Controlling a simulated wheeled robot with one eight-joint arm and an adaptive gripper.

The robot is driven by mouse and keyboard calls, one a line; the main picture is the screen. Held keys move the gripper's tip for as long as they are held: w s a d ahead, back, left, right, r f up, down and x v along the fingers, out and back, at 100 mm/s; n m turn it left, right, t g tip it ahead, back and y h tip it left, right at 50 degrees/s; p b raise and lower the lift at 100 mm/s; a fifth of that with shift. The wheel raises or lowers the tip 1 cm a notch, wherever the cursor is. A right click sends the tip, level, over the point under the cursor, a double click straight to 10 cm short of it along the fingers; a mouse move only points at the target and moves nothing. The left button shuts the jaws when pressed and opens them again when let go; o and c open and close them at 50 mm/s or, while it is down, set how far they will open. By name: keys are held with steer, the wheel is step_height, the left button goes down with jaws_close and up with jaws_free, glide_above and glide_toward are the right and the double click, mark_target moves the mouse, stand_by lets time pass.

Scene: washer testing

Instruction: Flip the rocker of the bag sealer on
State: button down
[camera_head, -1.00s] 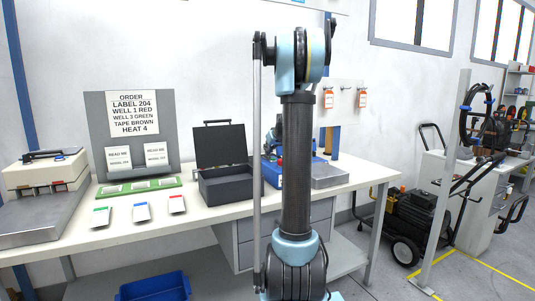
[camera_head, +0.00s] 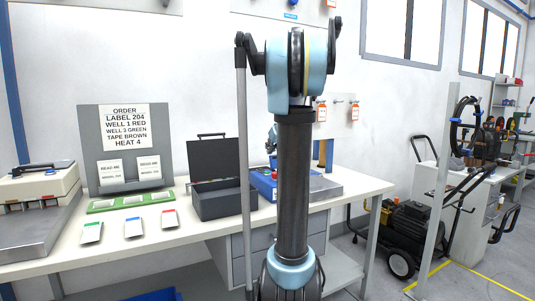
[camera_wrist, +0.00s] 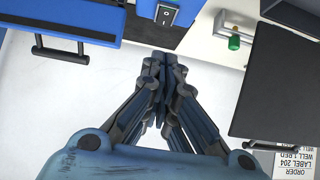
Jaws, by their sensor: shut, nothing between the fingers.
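The bag sealer appears to be the blue machine (camera_head: 263,182), on the bench right of the black box and partly hidden behind my arm. In the wrist view its blue body (camera_wrist: 62,20) fills the upper left, with a black bar handle (camera_wrist: 75,32). A dark switch panel with a small rocker (camera_wrist: 166,14) shows at the top edge; I cannot tell which way the rocker is tipped. My gripper (camera_wrist: 165,58) is shut and empty, its fingertips below the rocker in the picture and apart from it. In the head view it is hidden behind my arm.
The open black box (camera_head: 222,200) stands left of the blue machine; its lid (camera_wrist: 275,80) is right of my gripper. A metal fitting with a green knob (camera_wrist: 234,42) is near. An order board (camera_head: 92,140), cards and a cream device (camera_head: 40,188) stand farther left.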

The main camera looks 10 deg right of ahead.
steer(key=shift+r, duration=0.1)
stand_by(0.3)
steer(key=shift+w+a+r+t, duration=0.1)
steer(key=shift+w+r+t, duration=0.2)
steer(key=shift+w, duration=0.15)
steer(key=shift+w+f, duration=0.1)
glide_above(261, 169)
steer(key=f, duration=0.5)
steer(key=shift+s+f, duration=0.3)
steer(key=shift+f, duration=0.05)
steer(key=f, duration=0.3)
steer(key=shift+w, duration=0.3)
steer(key=shift+f, duration=0.55)
